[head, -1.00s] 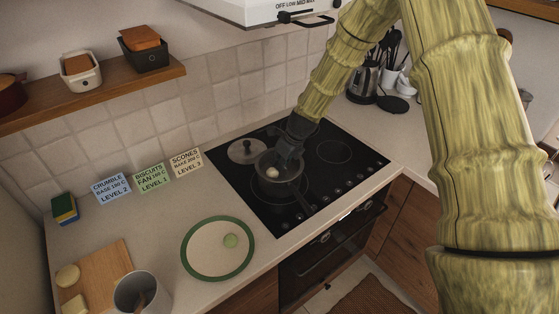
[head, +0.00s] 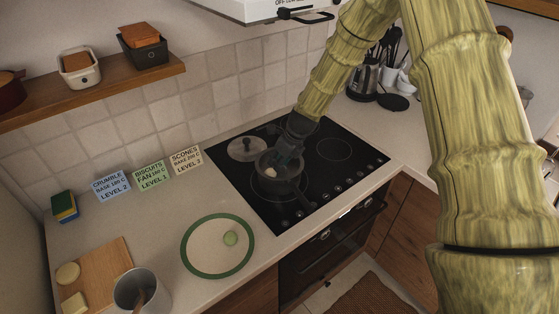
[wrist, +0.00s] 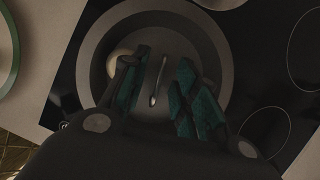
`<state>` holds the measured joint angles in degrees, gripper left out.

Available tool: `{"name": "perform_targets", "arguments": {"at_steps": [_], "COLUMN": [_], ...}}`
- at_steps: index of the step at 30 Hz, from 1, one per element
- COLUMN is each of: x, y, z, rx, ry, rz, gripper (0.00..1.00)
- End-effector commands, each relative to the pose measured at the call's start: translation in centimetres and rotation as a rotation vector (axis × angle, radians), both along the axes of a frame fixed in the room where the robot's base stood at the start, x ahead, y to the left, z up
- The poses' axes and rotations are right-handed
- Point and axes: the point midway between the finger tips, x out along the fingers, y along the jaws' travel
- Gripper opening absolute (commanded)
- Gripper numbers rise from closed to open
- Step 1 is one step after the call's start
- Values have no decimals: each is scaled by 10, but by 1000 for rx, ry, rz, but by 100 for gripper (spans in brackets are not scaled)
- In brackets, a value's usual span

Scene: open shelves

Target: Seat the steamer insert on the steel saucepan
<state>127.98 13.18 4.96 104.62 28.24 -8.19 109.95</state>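The steel saucepan (head: 282,192) stands on the black hob, with its dark handle (head: 304,201) pointing to the front right. The grey, round steamer insert (wrist: 185,42) appears level with the pan's rim; I cannot tell whether it is fully down. A pale round item (wrist: 120,62) lies inside at the left. My gripper (head: 287,163) reaches down into it from above. In the wrist view, my gripper (wrist: 160,92) has its fingers apart, with a thin shiny upright piece (wrist: 157,80) between them and gaps on both sides. The fingers hide part of the insert.
A round lid (head: 246,147) with a knob lies on the hob behind the pan. A green-rimmed plate (head: 190,262), a wooden board (head: 105,262) and a grey pot (head: 124,290) stand to the left. Recipe cards (head: 152,178) lean by the wall. The right of the hob is clear.

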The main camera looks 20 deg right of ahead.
Motion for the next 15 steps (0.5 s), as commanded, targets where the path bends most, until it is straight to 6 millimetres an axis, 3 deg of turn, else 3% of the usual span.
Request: {"name": "perform_targets", "arguments": {"at_steps": [5,15], "x": [-3,-17], "y": [-2,-14], "z": [10,54], "rx": [0,0], "ry": [0,-1], "rz": [1,0], "gripper": [30,30]}}
